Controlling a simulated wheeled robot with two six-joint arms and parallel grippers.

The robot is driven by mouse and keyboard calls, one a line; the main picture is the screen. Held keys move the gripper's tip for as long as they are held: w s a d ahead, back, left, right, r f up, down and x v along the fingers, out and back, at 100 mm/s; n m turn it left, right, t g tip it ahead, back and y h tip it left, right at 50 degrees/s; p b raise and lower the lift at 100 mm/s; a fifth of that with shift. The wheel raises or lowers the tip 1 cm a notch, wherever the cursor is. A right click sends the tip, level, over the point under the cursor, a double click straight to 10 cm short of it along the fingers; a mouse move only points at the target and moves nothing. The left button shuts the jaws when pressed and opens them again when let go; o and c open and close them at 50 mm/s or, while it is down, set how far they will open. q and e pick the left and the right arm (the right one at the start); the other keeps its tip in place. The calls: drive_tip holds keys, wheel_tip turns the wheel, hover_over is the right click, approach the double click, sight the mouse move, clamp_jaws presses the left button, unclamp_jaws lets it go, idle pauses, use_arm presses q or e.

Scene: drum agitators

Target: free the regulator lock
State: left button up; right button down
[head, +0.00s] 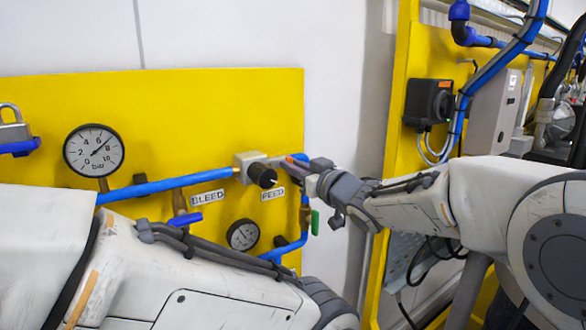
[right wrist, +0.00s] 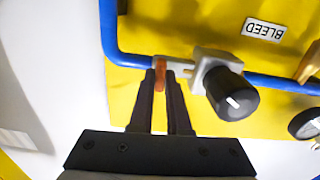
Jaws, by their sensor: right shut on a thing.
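The regulator (head: 250,165), a grey block with a black knob (head: 262,175), sits on the blue pipe on the yellow panel. In the right wrist view the knob (right wrist: 232,95) carries a white mark. A small orange-red lock piece (right wrist: 160,76) sits beside the regulator's grey body, on the pipe side away from the BLEED label. My right gripper (head: 296,166) reaches in from the right, its two dark fingers shut on this lock piece; the fingertips also show in the right wrist view (right wrist: 160,66). My left arm crosses the lower left; its gripper is out of view.
A pressure gauge (head: 94,150), a smaller gauge (head: 243,235), a blue-handled valve (head: 185,218) and a green handle (head: 315,222) are around the regulator. BLEED (head: 207,198) and FEED (head: 273,194) labels are below the pipe. A padlock (head: 14,132) hangs far left.

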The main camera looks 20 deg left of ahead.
drive_tip(key=shift+s+a+f+n+b, duration=0.15)
drive_tip(key=shift+n+b, duration=2.55)
drive_tip(key=shift+n, duration=1.65)
drive_tip(key=shift+f+n+b, duration=0.1)
drive_tip(key=shift+n+b, duration=2.6)
drive_tip(key=shift+n, duration=1.65)
drive_tip(key=c, duration=0.9)
unclamp_jaws()
drive_tip(key=shift+s, duration=0.1)
drive_tip(key=b+v, duration=0.2)
drive_tip(key=v, duration=0.8)
drive_tip(key=shift+s+d+b, duration=0.1)
drive_tip(key=shift+d+b, duration=0.15)
drive_tip(key=shift+b, duration=0.05)
